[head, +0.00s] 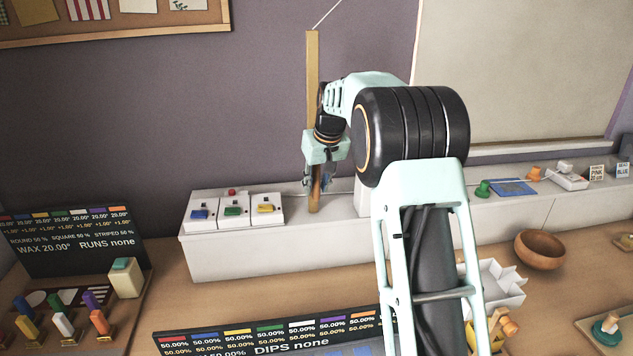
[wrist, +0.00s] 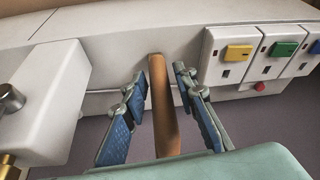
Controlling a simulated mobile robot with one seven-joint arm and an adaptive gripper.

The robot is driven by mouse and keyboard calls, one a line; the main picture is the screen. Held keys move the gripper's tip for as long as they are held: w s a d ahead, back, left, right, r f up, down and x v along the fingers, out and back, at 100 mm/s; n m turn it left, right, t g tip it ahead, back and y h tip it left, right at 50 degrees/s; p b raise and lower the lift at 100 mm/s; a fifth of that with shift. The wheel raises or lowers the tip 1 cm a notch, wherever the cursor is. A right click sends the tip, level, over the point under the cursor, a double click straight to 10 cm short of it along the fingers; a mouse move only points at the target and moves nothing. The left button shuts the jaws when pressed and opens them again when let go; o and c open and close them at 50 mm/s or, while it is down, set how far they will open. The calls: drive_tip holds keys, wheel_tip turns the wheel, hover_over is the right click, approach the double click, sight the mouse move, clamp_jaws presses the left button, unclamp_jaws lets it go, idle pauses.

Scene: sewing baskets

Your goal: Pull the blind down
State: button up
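The pale blind (head: 520,70) hangs at the upper right in the head view, its lower edge just above the white ledge. A long wooden rod (head: 312,90) hangs nearly upright on a thin slanting cord (head: 327,14), against the purple wall. My gripper (head: 317,186) is at the rod's lower part. In the wrist view the rod (wrist: 164,120) runs between the two blue-padded fingers of my gripper (wrist: 161,82). Gaps show on both sides of the rod, so the gripper is open around it. The rod's lower end is close to the ledge; I cannot tell whether it touches.
White switch boxes with blue, green and yellow rockers (head: 233,211) stand on the ledge (head: 275,250) left of the rod. A white box (wrist: 52,102) lies on the other side in the wrist view. A wooden bowl (head: 540,249) and a white tray (head: 500,285) are on the table.

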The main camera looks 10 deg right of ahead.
drive_tip(key=shift+o, duration=0.3)
drive_tip(key=shift+r, duration=0.3)
drive_tip(key=shift+r, duration=0.35)
drive_tip(key=a+v, duration=0.1)
drive_tip(key=v, duration=1)
drive_tip(key=shift+d, duration=0.5)
drive_tip(key=shift+s, duration=0.15)
